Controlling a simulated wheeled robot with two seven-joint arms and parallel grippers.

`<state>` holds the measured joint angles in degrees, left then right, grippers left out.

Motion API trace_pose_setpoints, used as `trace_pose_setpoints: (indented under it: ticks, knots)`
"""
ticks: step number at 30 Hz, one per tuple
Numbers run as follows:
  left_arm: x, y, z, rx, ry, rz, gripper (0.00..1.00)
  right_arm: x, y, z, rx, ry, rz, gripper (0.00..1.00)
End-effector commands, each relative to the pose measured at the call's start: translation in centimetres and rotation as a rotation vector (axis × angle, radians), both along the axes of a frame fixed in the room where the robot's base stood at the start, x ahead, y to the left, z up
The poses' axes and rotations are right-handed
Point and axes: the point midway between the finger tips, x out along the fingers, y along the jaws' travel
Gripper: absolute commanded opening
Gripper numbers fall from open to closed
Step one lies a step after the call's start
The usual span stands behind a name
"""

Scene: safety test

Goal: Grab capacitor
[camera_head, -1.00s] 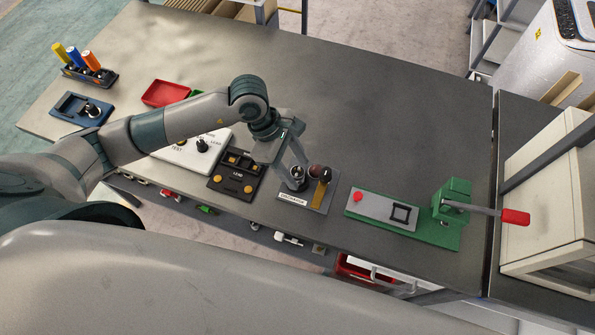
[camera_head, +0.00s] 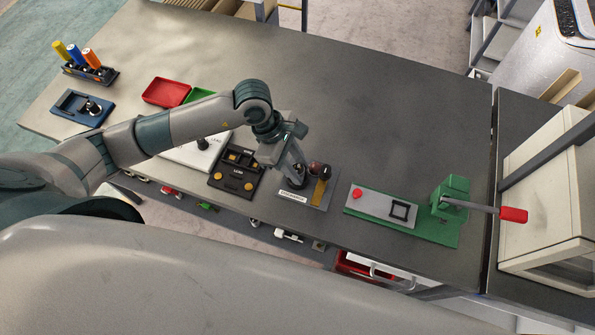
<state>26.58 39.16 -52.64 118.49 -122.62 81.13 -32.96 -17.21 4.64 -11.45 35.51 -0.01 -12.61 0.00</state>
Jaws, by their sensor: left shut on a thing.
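The grey capacitor holder (camera_head: 317,202), with a white label on its front edge, lies on the workbench near its front edge, right of centre. My left gripper (camera_head: 298,178) reaches down over the left part of this holder. It is shut on the capacitor, which its fingers and wrist mostly hide. A dark, reddish-brown round part (camera_head: 324,171) and a yellow-brown strip (camera_head: 319,191) show on the holder just right of the fingers. I cannot tell how far the capacitor is clear of the holder. My right gripper is not in view.
A black block (camera_head: 236,183) with yellow knobs sits left of the holder. A green press fixture (camera_head: 430,232) with a red-handled lever (camera_head: 513,215) stands right. Red tray (camera_head: 165,92), blue fixture (camera_head: 80,108) and battery-like cylinders in a rack (camera_head: 90,75) are farther left. The bench's back middle is clear.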

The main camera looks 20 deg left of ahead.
Motion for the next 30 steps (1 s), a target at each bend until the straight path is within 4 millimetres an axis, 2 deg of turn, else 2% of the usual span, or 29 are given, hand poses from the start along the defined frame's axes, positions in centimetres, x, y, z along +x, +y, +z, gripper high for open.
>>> trace_pose_setpoints:
  ticks: [6,11,24,30]
  knots:
    - [0.1,0.0,0.2,0.0,-0.001,-0.001,0.04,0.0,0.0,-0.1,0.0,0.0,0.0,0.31]
    - [0.1,0.0,1.3,-0.002,-0.003,-0.001,0.04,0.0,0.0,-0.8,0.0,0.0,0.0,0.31]
    - [0.1,0.0,8.1,-0.001,-0.005,-0.001,0.04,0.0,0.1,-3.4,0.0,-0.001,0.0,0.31]
    - [0.1,0.0,9.8,0.0,-0.002,0.0,0.04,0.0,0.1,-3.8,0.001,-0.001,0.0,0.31]
